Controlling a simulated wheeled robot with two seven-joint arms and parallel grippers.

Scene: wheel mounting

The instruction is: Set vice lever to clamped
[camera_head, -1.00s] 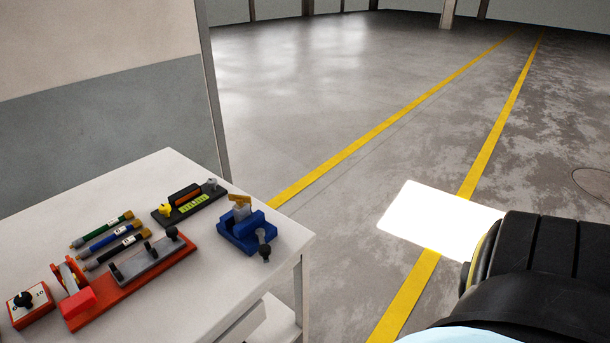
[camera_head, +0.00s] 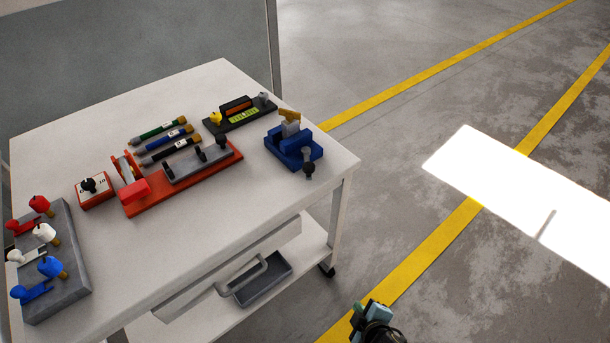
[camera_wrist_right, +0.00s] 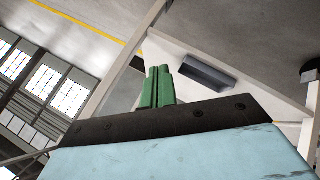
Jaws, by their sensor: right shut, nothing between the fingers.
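The blue vice (camera_head: 292,146) sits near the right corner of the white table (camera_head: 230,223) in the head view. Its lever (camera_head: 308,165) is a grey bar with a dark knob on the vice's near right side; I cannot tell its setting. A tan and grey piece (camera_head: 290,118) stands at the top of the vice. My right gripper (camera_head: 362,310) is at the bottom edge of the head view, below and apart from the table. In the right wrist view its green fingers (camera_wrist_right: 158,86) are together and empty. My left gripper is out of view.
An orange fixture (camera_head: 180,180), several coloured rods (camera_head: 160,140), a black device (camera_head: 240,113), a red dial box (camera_head: 95,190) and a grey block with coloured knobs (camera_head: 55,255) share the tabletop. A grey bin (camera_head: 262,280) stands on the lower shelf. Floor right of the table is clear.

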